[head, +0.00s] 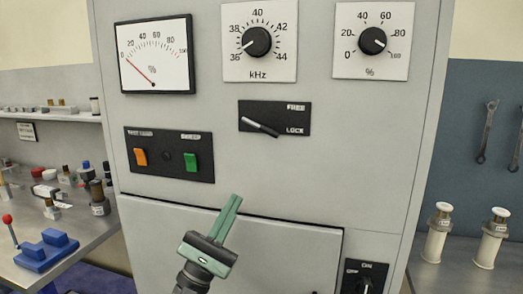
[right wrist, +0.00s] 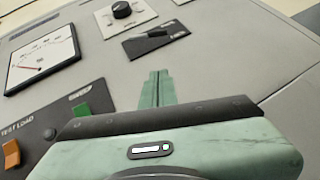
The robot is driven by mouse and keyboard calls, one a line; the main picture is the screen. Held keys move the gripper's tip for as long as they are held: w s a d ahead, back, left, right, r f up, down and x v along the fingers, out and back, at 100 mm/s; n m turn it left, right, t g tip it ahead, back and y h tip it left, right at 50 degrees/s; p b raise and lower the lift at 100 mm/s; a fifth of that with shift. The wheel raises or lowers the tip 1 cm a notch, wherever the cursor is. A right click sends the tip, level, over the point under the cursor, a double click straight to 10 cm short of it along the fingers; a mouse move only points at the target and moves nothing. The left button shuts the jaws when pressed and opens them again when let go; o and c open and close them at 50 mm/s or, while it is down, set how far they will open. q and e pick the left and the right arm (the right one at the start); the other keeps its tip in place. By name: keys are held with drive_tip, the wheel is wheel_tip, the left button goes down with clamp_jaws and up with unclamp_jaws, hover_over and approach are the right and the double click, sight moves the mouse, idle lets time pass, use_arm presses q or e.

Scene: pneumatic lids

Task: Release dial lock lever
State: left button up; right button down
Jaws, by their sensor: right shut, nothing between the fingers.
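The dial lock lever (head: 259,126) is a thin bar, silver at its left end and dark at its right end. It slants down to the right on a black plate (head: 285,118) marked FREE above and LOCK below. Its dark right end lies near the LOCK mark. The plate also shows in the right wrist view (right wrist: 140,47), with the lever small on it. My right gripper (head: 236,198), with green fingers, is shut and empty. It is below the plate and a little left of it, apart from the lever. My left gripper is out of view.
Above the plate are a kHz dial (head: 257,42), a percent dial (head: 372,41) and a needle meter (head: 155,55). A switch plate (head: 168,172) with orange and green rockers is left of it. An ON switch (head: 364,279) is low right. Side benches hold small parts.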

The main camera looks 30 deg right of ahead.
sight(255, 164)
drive_tip(key=shift+s+d+r+m+g, duration=0.1)
drive_tip(key=shift+m+g, duration=0.2)
drive_tip(key=shift+m, duration=0.1)
drive_tip(key=p+x, duration=0.5)
drive_tip(key=x, duration=0.5)
drive_tip(key=shift+r+p, duration=0.2)
drive_tip(key=shift+p, duration=0.2)
drive_tip(key=shift+s+d+r+p, duration=0.1)
drive_tip(key=shift+s+r+p, duration=0.15)
drive_tip(key=shift+r+p, duration=0.3)
drive_tip(key=shift+s+r+p, duration=0.2)
drive_tip(key=shift+r+p, duration=0.2)
drive_tip(key=shift+r, duration=0.15)
drive_tip(key=shift+s+r+p, duration=0.4)
drive_tip(key=shift+r, duration=0.15)
